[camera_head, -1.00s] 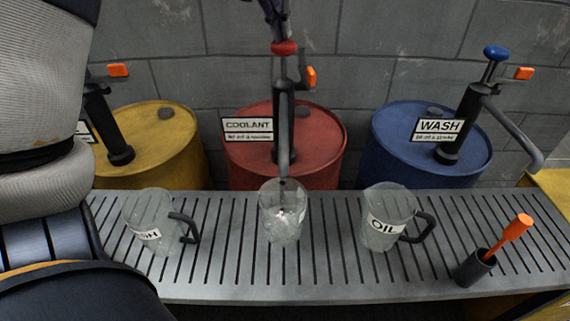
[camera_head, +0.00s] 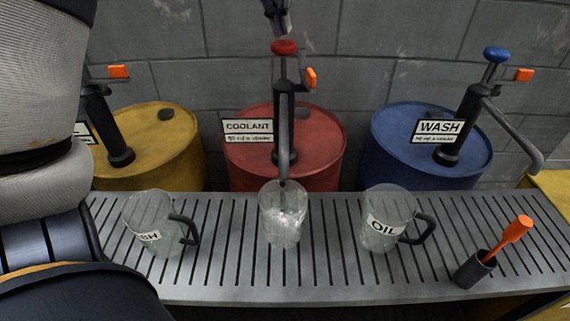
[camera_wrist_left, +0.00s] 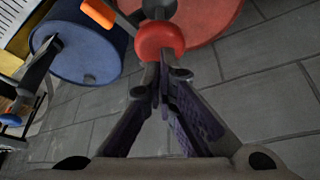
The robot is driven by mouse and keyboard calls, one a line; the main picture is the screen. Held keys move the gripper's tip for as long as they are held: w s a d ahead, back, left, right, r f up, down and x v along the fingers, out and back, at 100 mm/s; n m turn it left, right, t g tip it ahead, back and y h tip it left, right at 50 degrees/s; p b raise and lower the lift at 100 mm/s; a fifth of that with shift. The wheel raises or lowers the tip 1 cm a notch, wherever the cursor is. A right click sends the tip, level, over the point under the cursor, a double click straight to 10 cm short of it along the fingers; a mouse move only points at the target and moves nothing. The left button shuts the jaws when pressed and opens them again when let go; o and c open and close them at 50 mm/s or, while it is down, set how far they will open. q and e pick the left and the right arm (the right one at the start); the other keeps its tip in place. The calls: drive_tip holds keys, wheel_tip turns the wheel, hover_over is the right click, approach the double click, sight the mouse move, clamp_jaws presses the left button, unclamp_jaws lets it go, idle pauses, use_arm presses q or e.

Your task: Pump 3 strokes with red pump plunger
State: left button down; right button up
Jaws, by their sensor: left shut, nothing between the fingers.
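The red pump plunger knob (camera_head: 284,47) stands raised on its rod above the black pump body (camera_head: 284,110) on the red COOLANT drum (camera_head: 318,150). The spout points down to a clear jug (camera_head: 283,222) on the slatted bench. Pale patches show in the jug; I cannot tell whether they are liquid. My left gripper (camera_head: 281,33) is shut and empty just above the red knob, seemingly apart from it. In the left wrist view the closed fingertips (camera_wrist_left: 162,76) show against the edge of the red knob (camera_wrist_left: 160,40). My right gripper is not in view.
A blue WASH drum (camera_head: 385,150) with a blue-knobbed pump (camera_head: 497,53) stands right, a yellow drum (camera_head: 185,150) left. Other clear jugs (camera_head: 150,215) and (camera_head: 388,205) and an orange-handled tool in a dark cup (camera_head: 474,270) stand on the slatted bench (camera_head: 340,265).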

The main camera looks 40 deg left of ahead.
sight(280, 44)
use_arm(q)
drive_tip(key=shift+f, duration=3.5)
drive_tip(key=shift+r, duration=3.7)
wheel_tip(280, 44, up, 6)
